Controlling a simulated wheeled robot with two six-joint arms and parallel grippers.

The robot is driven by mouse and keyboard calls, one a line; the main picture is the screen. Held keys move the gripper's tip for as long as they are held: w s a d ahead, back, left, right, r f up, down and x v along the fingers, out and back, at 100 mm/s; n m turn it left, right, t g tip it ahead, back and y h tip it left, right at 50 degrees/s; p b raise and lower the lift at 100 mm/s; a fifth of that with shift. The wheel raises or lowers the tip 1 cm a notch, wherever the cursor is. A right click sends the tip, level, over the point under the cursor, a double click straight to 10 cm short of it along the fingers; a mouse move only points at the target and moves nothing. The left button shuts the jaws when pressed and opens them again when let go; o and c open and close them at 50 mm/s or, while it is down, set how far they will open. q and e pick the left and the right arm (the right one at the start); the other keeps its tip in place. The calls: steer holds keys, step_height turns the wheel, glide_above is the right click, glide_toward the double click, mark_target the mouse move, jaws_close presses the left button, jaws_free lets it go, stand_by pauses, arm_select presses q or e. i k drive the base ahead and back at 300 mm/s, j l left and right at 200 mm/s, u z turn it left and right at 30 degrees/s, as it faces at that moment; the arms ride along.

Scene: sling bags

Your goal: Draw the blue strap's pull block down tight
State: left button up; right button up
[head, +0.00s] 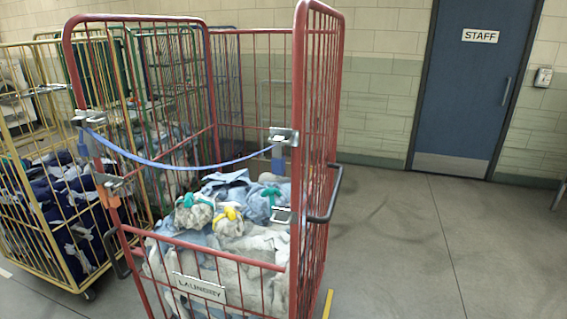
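A blue strap (165,164) hangs in a sagging curve across the open upper front of a red wire laundry cage (333,90). It runs from a metal fitting (89,118) on the left post to a metal fitting (284,136) on the right post. A small blue block (278,154) hangs just below the right fitting. Another blue piece (83,147) shows below the left fitting. I cannot tell from their shapes which one is the pull block. Neither of my grippers is in view.
Lower fittings sit on the left post (112,180), with an orange piece (112,196), and right post (282,214). Laundry bags (228,222) fill the cage. Dark handles (334,195) jut out at its sides. A yellow cage (50,240) stands left. Floor at right is clear.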

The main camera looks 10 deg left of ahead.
mark_target(83, 149)
steer(key=u, duration=1.45)
